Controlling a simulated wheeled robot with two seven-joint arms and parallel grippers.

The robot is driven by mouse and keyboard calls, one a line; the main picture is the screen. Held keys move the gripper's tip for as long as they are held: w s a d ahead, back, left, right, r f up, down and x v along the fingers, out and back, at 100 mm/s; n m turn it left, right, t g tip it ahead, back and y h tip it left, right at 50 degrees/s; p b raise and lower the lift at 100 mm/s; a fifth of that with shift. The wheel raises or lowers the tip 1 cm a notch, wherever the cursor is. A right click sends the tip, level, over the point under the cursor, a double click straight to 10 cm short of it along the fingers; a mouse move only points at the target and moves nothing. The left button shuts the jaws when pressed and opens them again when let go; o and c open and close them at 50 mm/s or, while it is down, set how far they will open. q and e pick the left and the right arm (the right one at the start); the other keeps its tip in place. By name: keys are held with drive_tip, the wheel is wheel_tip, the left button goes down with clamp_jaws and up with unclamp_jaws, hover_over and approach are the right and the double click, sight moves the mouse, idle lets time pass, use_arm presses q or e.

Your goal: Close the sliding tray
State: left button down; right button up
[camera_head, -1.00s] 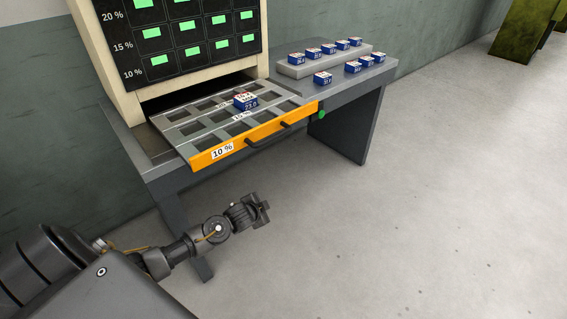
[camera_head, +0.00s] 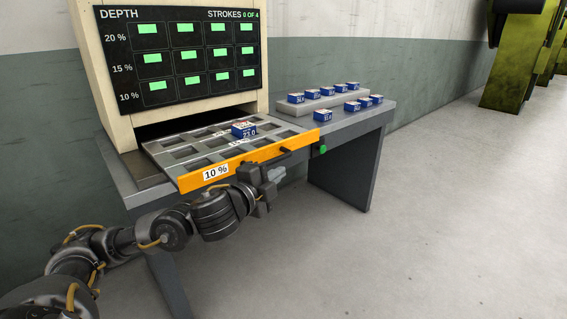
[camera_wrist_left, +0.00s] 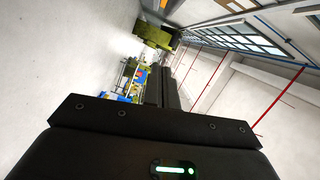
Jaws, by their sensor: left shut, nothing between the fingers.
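The sliding tray (camera_head: 207,143) is pulled out from under the cream machine (camera_head: 88,52). It is a grey plate with rows of square pockets and an orange front edge (camera_head: 237,161) labelled 10 %, with a dark handle. One blue and white block (camera_head: 243,130) sits on the tray. My left gripper (camera_head: 275,180) is shut and empty, just in front of the orange edge near the handle; I cannot tell whether it touches. In the left wrist view the gripper's dark body (camera_wrist_left: 160,135) fills the lower part. My right gripper is not in view.
Several blue and white blocks stand on the grey table (camera_head: 372,116) and on a raised grey step (camera_head: 311,104) at right. A green button (camera_head: 322,149) is on the table's front. A panel (camera_head: 180,55) reads STROKES 0 OF 4. The floor at right is clear.

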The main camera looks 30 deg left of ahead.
use_arm(q)
drive_tip(key=w+a+f, duration=0.1)
drive_tip(key=w+a, duration=0.2)
drive_tip(key=w, duration=0.5)
drive_tip(key=shift+w+a+f, duration=0.15)
drive_tip(key=shift+w+a, duration=0.1)
drive_tip(key=shift+w, duration=0.15)
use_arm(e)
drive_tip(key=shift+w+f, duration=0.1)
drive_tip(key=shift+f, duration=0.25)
use_arm(q)
drive_tip(key=shift+w, duration=0.1)
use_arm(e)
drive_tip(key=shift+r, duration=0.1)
